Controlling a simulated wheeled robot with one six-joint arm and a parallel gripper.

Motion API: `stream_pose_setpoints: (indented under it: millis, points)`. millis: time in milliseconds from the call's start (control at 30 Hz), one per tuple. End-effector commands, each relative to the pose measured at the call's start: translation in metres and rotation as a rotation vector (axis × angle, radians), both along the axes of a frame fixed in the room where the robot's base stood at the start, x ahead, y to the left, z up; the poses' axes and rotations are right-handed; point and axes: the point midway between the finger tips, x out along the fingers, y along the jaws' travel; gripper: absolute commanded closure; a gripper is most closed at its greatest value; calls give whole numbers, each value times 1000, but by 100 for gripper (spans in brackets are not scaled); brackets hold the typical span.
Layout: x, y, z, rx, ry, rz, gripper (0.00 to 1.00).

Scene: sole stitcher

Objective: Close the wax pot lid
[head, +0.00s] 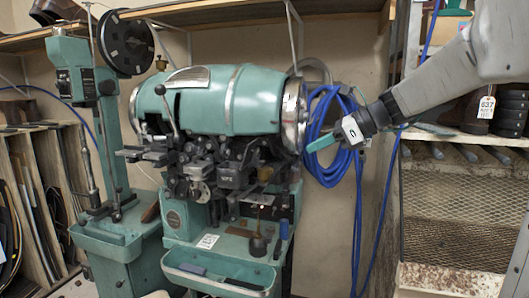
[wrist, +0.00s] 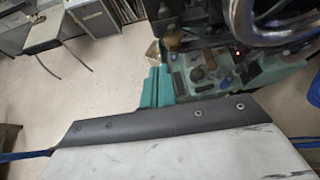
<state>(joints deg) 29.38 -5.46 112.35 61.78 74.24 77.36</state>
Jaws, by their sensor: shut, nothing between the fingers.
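A green sole stitcher (head: 255,100) stands in the middle of the head view, with a large drum on top. A pale metal flap (head: 188,76) sits on the drum's upper left and looks like the wax pot lid. It appears tilted, with a dark area below it; I cannot tell how far open it is. My gripper (head: 318,144) is at the drum's right end, apart from the flap, its teal fingers shut and empty, pointing left. The fingers also show in the wrist view (wrist: 157,88), above the machine's lower tray. The flap is not visible there.
Coiled blue hose (head: 335,165) hangs on the wall behind my gripper. A green post with a black reel (head: 126,43) stands left of the machine. A wooden shelf (head: 215,8) runs above. A mesh-front rack (head: 455,220) is at the right. Open floor (wrist: 80,115) shows in the wrist view.

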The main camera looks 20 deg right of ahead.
Motion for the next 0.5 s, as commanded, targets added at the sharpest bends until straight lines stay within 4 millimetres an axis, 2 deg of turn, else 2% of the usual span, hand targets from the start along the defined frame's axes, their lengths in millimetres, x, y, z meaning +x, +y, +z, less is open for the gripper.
stream_pose_setpoints:
  millis: [67, 167, 500]
  points:
    - [9, -7, 3, 46, 13, -38, 100]
    - [16, -4, 1, 65, 19, -51, 100]
    - [51, 44, -32, 61, 21, -44, 100]
